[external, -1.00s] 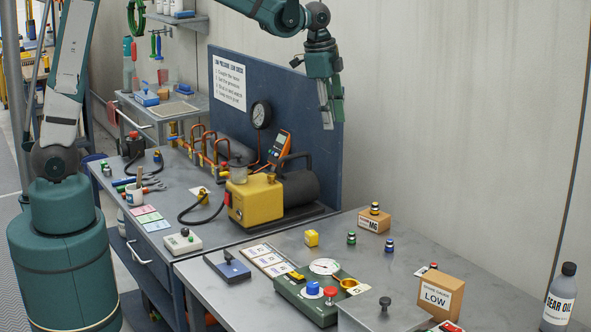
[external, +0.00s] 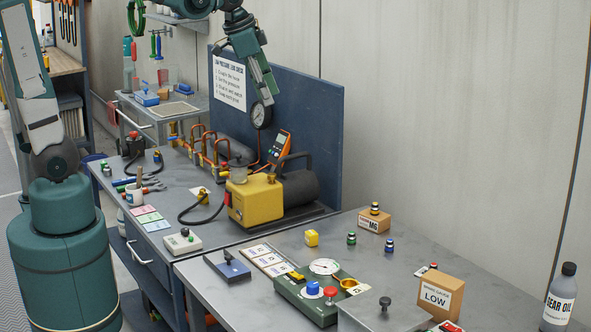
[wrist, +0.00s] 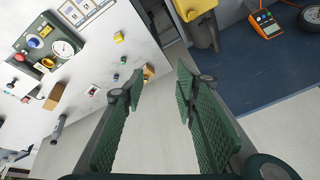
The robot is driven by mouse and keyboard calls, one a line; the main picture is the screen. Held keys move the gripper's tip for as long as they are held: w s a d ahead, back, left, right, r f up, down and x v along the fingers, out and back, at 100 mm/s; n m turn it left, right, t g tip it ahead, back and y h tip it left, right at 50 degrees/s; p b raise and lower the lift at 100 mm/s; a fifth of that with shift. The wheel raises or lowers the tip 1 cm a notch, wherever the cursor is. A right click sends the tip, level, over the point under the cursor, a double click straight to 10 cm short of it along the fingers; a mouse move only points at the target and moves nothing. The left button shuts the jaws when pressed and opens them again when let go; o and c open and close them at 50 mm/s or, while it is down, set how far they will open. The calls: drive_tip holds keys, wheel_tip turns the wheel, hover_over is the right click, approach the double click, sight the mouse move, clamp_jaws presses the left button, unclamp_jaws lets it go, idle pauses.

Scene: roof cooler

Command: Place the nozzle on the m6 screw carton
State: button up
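The tan M6 carton (external: 374,222) stands upright at the back of the near workbench. A small nozzle-like fitting with a yellow band and dark parts (external: 375,208) sits upright on top of it. In the wrist view the carton (wrist: 149,72) is partly seen between the fingers, far below, and the fitting cannot be made out clearly. My gripper (external: 267,98) is high in front of the blue panel, near the pressure gauge, well left of and above the carton. In the wrist view my gripper (wrist: 160,82) has its fingers spread, with nothing between them.
Green-banded (external: 351,239) and blue-banded (external: 389,246) fittings stand near the carton. A yellow cube (external: 311,238), a green gauge box (external: 318,299) and a LOW carton (external: 436,297) share the bench. The yellow pump (external: 256,201) and blue panel (external: 310,120) rise at left.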

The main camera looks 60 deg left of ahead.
drive_tip(key=s+a+f+n+t, duration=0.1)
drive_tip(key=s+a+f+n, duration=0.1)
drive_tip(key=s, duration=0.8)
drive_tip(key=s+a+f+n+t, duration=0.1)
drive_tip(key=s+a+n, duration=0.3)
drive_tip(key=s, duration=0.6)
drive_tip(key=shift+a+f+t, duration=0.2)
drive_tip(key=shift+f+t, duration=0.2)
drive_tip(key=shift+t, duration=0.1)
drive_tip(key=shift+f, duration=0.15)
